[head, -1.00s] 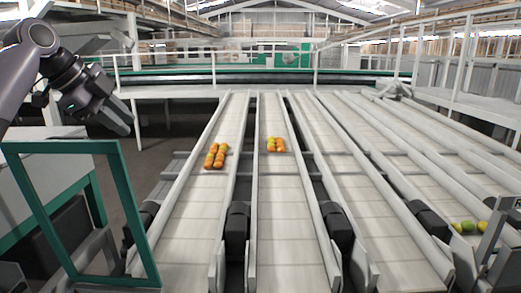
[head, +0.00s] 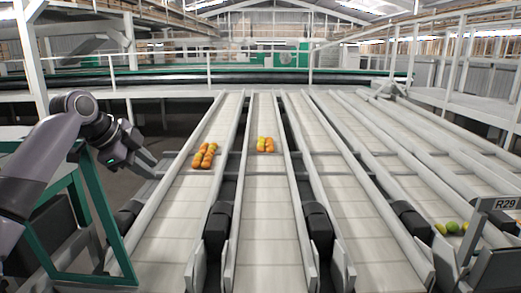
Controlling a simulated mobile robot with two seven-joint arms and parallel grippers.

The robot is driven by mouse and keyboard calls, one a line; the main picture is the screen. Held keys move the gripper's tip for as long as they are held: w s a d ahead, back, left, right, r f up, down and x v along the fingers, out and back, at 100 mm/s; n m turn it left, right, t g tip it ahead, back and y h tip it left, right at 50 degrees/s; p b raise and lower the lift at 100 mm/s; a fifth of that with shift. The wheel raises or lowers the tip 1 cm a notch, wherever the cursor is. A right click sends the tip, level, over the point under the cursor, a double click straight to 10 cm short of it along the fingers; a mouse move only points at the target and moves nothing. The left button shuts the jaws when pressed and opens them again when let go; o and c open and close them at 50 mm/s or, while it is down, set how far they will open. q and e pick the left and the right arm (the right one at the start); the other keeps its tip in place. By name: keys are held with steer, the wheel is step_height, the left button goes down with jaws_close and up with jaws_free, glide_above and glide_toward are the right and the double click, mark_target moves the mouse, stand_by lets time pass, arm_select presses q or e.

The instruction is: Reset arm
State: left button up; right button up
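My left gripper (head: 146,163) is at the left of the head view, in the air above and left of the leftmost conveyor lane. Its fingers point right and slightly down, and no tomato shows at its tip. The dark fingers are small and seen edge-on, so I cannot tell whether they are open or shut. My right gripper is not in view.
Orange tomatoes (head: 203,157) sit on the leftmost conveyor lane (head: 180,216), and others (head: 265,145) on the second. A green frame (head: 101,215) stands beside my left arm.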

arm_select(q)
steer(key=s+d+f+n+t, duration=0.1)
steer(key=s+d+f+n, duration=0.15)
steer(key=f, duration=0.85)
steer(key=s+d+f+n, duration=0.2)
steer(key=s+f, duration=0.2)
steer(key=f, duration=0.7)
steer(key=s+d+f+n+t, duration=0.1)
steer(key=s+d+f+n, duration=0.25)
steer(key=f, duration=0.75)
steer(key=s+a+f+n+t+y, duration=0.1)
steer(key=s+f+n, duration=0.2)
steer(key=s, duration=1)
steer(key=s+a+f+n+t+y, duration=0.1)
steer(key=s+f+n, duration=0.3)
steer(key=s, duration=0.9)
steer(key=shift+s+f, duration=0.2)
steer(key=shift+f, duration=0.5)
steer(key=shift+a, duration=0.15)
